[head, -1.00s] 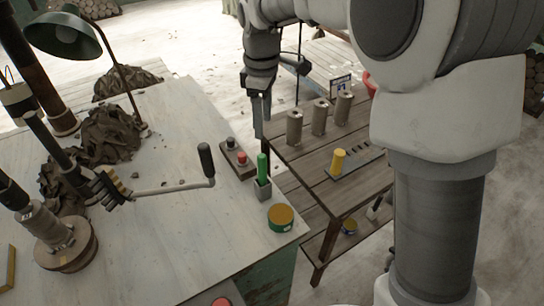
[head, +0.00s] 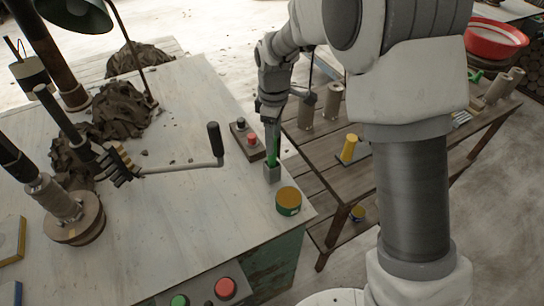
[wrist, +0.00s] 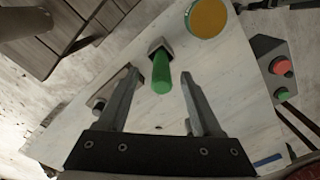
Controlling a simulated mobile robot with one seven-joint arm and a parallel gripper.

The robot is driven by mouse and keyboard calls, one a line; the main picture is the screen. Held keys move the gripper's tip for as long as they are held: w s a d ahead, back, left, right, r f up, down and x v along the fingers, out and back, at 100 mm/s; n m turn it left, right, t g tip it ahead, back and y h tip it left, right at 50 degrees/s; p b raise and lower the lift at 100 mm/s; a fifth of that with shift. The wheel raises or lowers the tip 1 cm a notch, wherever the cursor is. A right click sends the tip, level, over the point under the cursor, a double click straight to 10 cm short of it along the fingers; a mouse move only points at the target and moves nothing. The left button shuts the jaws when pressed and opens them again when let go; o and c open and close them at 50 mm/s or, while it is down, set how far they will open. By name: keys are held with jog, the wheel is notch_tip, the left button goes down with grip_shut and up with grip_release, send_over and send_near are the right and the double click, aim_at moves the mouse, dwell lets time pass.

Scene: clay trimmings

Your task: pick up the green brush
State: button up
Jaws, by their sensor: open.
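The green brush (head: 274,148) stands upright in a small grey square holder (head: 272,174) near the right edge of the pale bench. My gripper (head: 270,122) is open, pointing down, just above the brush's upper end in the head view, where its fingers partly cover the handle. In the wrist view, the green brush (wrist: 161,74) shows between the two spread fingers of my gripper (wrist: 161,78), with clear space on both sides. The grey holder (wrist: 160,46) lies beyond the fingertips. I cannot tell whether the handle top is within the finger depth.
A green tin with an ochre top (head: 288,197) stands close in front of the holder. A button box (head: 248,141) sits close behind it. A crank handle (head: 214,140) reaches toward it from the left. A wooden rack (head: 310,150) with cylinders stands at the right.

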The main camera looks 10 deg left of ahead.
aim_at(272, 159)
jog(key=f, duration=0.5)
jog(key=shift+s+a+f, duration=0.1)
jog(key=shift+a, duration=0.1)
jog(key=shift+c, duration=0.4)
grip_shut()
